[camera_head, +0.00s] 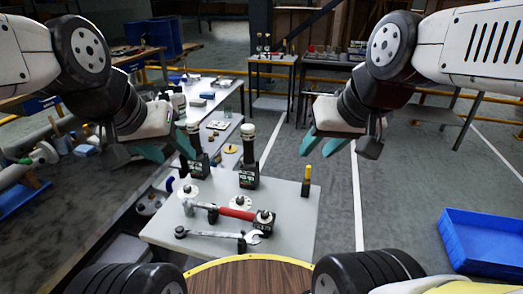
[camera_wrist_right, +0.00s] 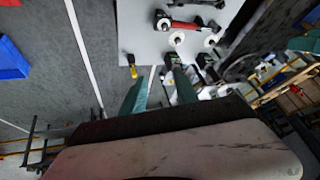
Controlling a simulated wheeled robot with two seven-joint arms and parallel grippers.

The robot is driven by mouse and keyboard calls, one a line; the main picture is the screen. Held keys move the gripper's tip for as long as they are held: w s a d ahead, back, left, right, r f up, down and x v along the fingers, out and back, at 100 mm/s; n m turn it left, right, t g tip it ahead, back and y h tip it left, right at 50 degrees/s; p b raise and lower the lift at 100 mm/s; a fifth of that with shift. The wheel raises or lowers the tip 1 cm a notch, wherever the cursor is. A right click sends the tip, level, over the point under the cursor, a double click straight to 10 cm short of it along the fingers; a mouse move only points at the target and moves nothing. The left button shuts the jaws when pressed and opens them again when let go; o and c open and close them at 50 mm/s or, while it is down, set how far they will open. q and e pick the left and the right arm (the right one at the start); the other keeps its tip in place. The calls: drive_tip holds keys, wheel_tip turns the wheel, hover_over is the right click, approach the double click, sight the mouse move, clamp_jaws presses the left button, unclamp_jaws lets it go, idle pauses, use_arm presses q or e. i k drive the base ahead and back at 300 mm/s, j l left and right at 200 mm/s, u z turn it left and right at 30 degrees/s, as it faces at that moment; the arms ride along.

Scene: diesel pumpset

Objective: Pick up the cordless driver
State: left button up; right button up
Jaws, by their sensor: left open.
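Two upright black tools with green-marked block bases stand on the pale table (camera_head: 290,222) in the head view. One is at the left (camera_head: 200,168), the other, with a pale top, near the middle (camera_head: 248,172). A red-handled tool (camera_head: 235,213) with a black block end lies in front. I cannot tell for sure which is the cordless driver. My left gripper (camera_head: 170,150) is open and empty; one finger overlaps the left upright tool, contact unclear. My right gripper (camera_head: 317,150) is open and empty above the table's back right; its parted fingers show in the right wrist view (camera_wrist_right: 160,78).
A wrench (camera_head: 222,235) lies at the table's front, and a small yellow-topped item (camera_head: 306,180) stands at its right edge. A longer pale bench (camera_head: 225,100) runs behind. A blue crate (camera_head: 485,240) is on the floor at right. The floor between is clear.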

sight(247, 131)
drive_tip(key=k+u, duration=0.1)
drive_tip(key=u, duration=0.25)
drive_tip(key=k+j+u, duration=0.1)
drive_tip(key=u, duration=0.2)
drive_tip(key=k+u, duration=0.15)
drive_tip(key=u, duration=0.2)
